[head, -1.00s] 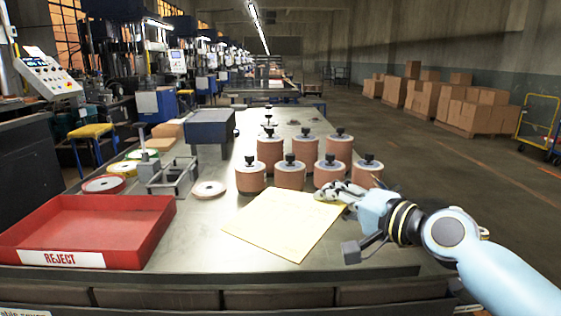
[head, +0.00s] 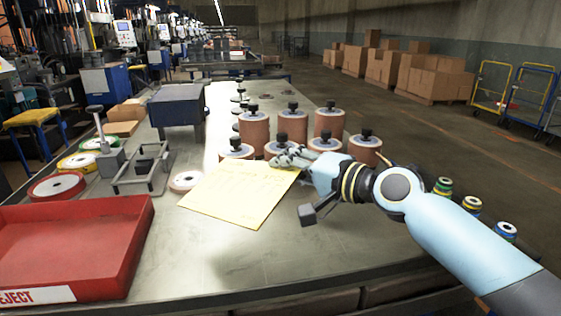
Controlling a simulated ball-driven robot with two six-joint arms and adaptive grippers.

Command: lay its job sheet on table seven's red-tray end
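The job sheet, a yellow page with faint lines (head: 238,194), is in front of the disc stacks in the head view. My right gripper (head: 292,158) is at its far right corner, with its fingers closed over that edge. The sheet hides the lower part of the nearest stacks and seems to be held a little above the table (head: 190,268). The red tray (head: 110,240) with a REJECT label sits at the table's near left end, left of the sheet and apart from it. My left gripper is not in view.
Several brown disc stacks with black knobs (head: 292,125) stand behind the sheet. A pale disc (head: 186,180) lies by its left edge, beside a metal frame fixture (head: 142,170). Coloured discs (head: 57,187) lie behind the tray. Bare tabletop lies between tray and sheet.

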